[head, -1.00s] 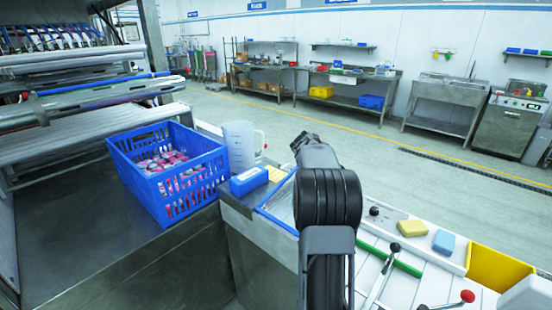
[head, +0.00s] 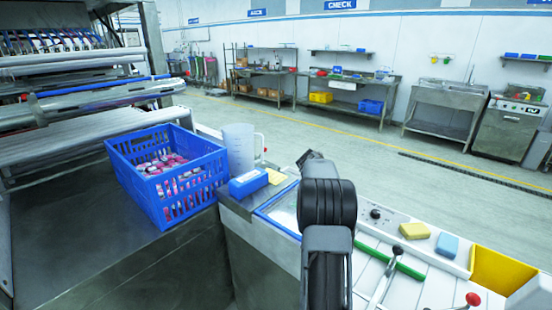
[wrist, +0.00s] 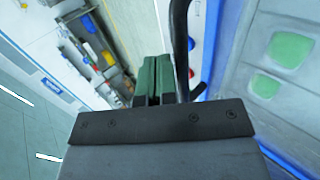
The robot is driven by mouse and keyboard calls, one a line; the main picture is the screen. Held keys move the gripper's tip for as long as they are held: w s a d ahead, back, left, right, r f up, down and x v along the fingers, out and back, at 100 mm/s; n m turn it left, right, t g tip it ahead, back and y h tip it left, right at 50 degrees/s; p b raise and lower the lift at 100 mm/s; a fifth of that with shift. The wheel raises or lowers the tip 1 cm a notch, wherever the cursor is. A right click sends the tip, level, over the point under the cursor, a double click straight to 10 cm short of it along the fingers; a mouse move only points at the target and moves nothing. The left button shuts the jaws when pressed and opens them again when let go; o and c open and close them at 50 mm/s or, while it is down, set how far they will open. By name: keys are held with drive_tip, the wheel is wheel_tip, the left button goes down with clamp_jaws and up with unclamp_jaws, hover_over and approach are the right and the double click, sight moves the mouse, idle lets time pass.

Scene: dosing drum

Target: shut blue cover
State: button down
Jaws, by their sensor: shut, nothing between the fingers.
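A blue-edged panel (head: 264,207), which I take for the blue cover, is at the left end of the white machine in the head view. My arm hides its right part, so I cannot tell its angle. In the wrist view, a blue edge (wrist: 232,45) runs down the right beside a grey surface with two green patches. My gripper (wrist: 153,62) has its green fingers together, with nothing between them. A dark curved bar (wrist: 180,45) is close to their right; contact is unclear. In the head view my arm hides the fingers.
A blue crate (head: 190,187) of small pink items, a clear jug (head: 238,150) and a blue box (head: 248,182) stand to the left. A black-knobbed lever (head: 397,251), a yellow sponge (head: 415,230) and a blue sponge (head: 447,244) are to the right.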

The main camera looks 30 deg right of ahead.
drive_tip(key=shift+r, duration=0.1)
drive_tip(key=b+v, duration=0.1)
drive_tip(key=v, duration=1.2)
drive_tip(key=shift+a+r, duration=0.2)
drive_tip(key=shift+a, duration=0.05)
drive_tip(key=shift+s, duration=0.1)
drive_tip(key=s+a+f+m+y, duration=0.1)
drive_tip(key=a+f, duration=0.1)
drive_tip(key=a, duration=0.1)
drive_tip(key=s+a+f+m+y, duration=0.1)
drive_tip(key=s+a+f, duration=0.1)
drive_tip(key=a+f, duration=0.1)
drive_tip(key=s+a+f+m+y, duration=0.1)
drive_tip(key=a+f, duration=0.1)
drive_tip(key=a, duration=0.1)
drive_tip(key=shift+s+a+f+m+g+y, duration=0.2)
drive_tip(key=shift+a+m+g+y, duration=0.1)
drive_tip(key=shift+y, duration=0.1)
drive_tip(key=s+a+y+p, duration=0.1)
drive_tip(key=s+a, duration=0.3)
drive_tip(key=a, duration=0.5)
drive_tip(key=s+a+t+y+p, duration=0.1)
drive_tip(key=s+a+y, duration=0.1)
drive_tip(key=s+a, duration=0.3)
drive_tip(key=s+a+t+y, duration=0.1)
drive_tip(key=s+a, duration=0.4)
drive_tip(key=a, duration=0.7)
drive_tip(key=shift+a+r+n+y+p, duration=0.3)
drive_tip(key=shift+a+n+y+p, duration=0.1)
drive_tip(key=shift+y, duration=0.4)
